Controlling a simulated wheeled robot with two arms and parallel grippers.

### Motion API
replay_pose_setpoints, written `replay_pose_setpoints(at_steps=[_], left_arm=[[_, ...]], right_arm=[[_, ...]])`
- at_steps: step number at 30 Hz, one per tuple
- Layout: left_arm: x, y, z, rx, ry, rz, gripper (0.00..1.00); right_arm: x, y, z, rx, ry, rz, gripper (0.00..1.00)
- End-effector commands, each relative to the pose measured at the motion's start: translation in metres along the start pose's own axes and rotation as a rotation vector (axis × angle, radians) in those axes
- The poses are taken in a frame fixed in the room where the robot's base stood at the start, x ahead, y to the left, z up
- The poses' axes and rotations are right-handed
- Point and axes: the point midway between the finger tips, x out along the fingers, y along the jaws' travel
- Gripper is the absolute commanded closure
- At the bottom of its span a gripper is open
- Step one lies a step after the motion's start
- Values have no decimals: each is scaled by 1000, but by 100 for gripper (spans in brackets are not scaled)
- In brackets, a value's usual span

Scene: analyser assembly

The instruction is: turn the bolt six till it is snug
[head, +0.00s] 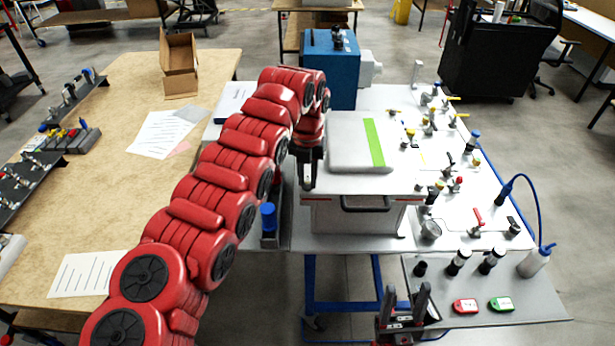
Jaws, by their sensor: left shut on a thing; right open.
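The analyser box (350,215) is grey, with a lid and a green stripe, and stands on the white bench. My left gripper (307,183) points down at the left edge of the lid, its dark fingers shut. Bolt six is hidden by the fingers, which sit where it appears to be held; its head and seating cannot be made out. My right gripper (404,308) is open and empty at the bottom of the view, in front of the bench and away from the box.
A blue unit (331,70) stands behind the box. Valves and a gauge (430,231) fill the panel to the right. A blue-topped item (268,217) stands left of the box.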

Motion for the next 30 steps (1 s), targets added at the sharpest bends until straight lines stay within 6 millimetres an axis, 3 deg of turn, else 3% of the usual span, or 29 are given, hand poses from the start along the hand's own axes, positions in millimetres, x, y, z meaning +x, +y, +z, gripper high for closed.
replay_pose_setpoints(at_steps=[12,13,18,30], left_arm=[[-3,1,2,6,-9,1,100],[-3,1,2,6,-9,1,74],[-2,0,1,6,-5,0,45],[-5,0,1,7,-2,1,45]], right_arm=[[0,0,0,0,0,0,45],[0,0,0,0,0,0,45],[0,0,0,0,0,0,45],[0,0,0,0,0,0,45]])
